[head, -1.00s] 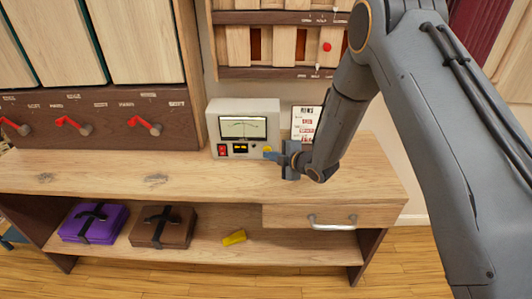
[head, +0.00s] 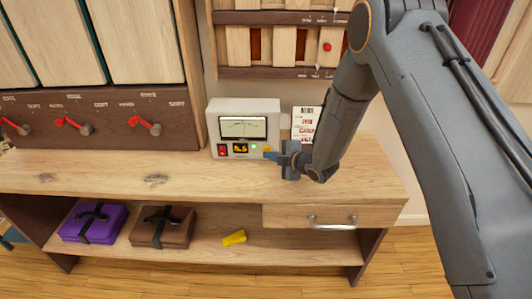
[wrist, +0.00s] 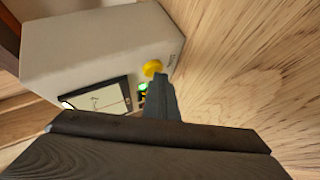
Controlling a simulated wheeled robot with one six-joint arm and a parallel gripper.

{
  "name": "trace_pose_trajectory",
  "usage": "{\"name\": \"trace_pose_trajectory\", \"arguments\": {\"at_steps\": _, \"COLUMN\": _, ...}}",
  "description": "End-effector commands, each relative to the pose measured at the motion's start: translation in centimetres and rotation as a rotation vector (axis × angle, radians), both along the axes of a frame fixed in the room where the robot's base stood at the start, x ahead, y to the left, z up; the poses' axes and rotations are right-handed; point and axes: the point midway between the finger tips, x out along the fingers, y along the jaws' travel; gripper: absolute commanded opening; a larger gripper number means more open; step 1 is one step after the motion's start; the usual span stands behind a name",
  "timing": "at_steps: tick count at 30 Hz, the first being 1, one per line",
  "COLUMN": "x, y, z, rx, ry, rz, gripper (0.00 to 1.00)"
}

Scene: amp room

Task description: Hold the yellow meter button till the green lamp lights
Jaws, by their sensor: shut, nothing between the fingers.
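The cream meter box (head: 243,107) stands on the wooden bench top, with a dial window (head: 243,128) and a red switch (head: 222,152) on its front. A small lamp (head: 254,147) on the front glows green; it also shows green in the wrist view (wrist: 142,87). The yellow button (wrist: 152,68) is at the tip of my gripper (wrist: 161,76) in the wrist view. In the head view the button (head: 267,149) is partly hidden by my gripper (head: 270,156). My gripper is shut and empty, its tip at the button and seemingly touching it.
A printed card (head: 305,122) stands right of the meter, behind my arm. Left is a panel with red levers (head: 144,125). The shelf below holds a purple case (head: 93,222), a brown case (head: 163,227) and a yellow item (head: 234,237). The bench front is clear.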

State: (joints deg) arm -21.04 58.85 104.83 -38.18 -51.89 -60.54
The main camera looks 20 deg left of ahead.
Motion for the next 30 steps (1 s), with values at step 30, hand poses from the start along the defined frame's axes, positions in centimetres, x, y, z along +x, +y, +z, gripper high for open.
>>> {"name": "trace_pose_trajectory", "arguments": {"at_steps": 30, "x": -1.0, "y": -0.2, "z": 0.1, "rx": 0.000, "ry": 0.000, "rz": 0.000, "gripper": 0.00}}
